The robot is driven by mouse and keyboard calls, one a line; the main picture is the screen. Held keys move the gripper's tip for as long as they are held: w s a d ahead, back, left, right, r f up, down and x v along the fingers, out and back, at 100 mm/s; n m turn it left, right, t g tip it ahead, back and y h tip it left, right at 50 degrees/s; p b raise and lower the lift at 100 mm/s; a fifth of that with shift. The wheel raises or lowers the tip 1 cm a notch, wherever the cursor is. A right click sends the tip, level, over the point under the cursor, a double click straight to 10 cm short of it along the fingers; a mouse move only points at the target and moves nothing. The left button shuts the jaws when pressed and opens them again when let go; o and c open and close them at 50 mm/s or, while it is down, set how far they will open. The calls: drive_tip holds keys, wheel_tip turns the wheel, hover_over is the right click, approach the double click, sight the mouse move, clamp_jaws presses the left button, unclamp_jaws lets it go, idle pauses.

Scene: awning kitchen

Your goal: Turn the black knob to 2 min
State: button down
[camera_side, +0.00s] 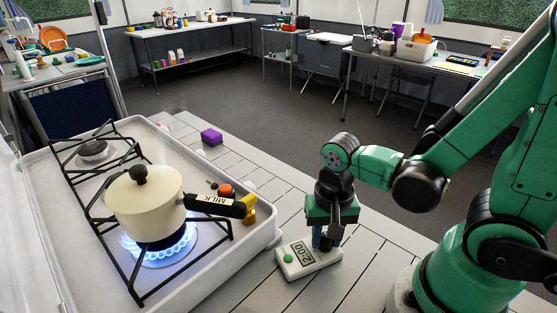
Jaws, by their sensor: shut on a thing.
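A small white timer (296,264) with a green button lies on the slatted table.
Left of the timer is a white gas stove (262,240) with a lit blue flame. A cream pot (145,207) labelled MILK on its handle stands over the flame. A purple block (211,137) lies on the table behind. The slats between the block and my gripper are mostly clear.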

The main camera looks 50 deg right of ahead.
sight(324, 233)
drive_tip(key=c, duration=0.6)
unclamp_jaws()
drive_tip(key=shift+r, duration=2.8)
drive_tip(key=shift+w+d+r+n+t, duration=0.1)
drive_tip(key=shift+w+r+n+t, duration=0.1)
drive_tip(key=shift+w+n+t, duration=0.2)
drive_tip(key=shift+w+d+r+n+t, duration=0.2)
drive_tip(key=shift+w+r+n+t, duration=0.75)
drive_tip(key=shift+n, duration=0.4)
drive_tip(key=shift+w+d+r+n+t, duration=0.2)
drive_tip(key=shift+w+r+n+t, duration=0.7)
drive_tip(key=shift+n+t, duration=0.35)
drive_tip(key=shift+w+d+r+n+t, duration=0.2)
drive_tip(key=shift+w+r+n+t, duration=0.7)
drive_tip(key=shift+n, duration=0.5)
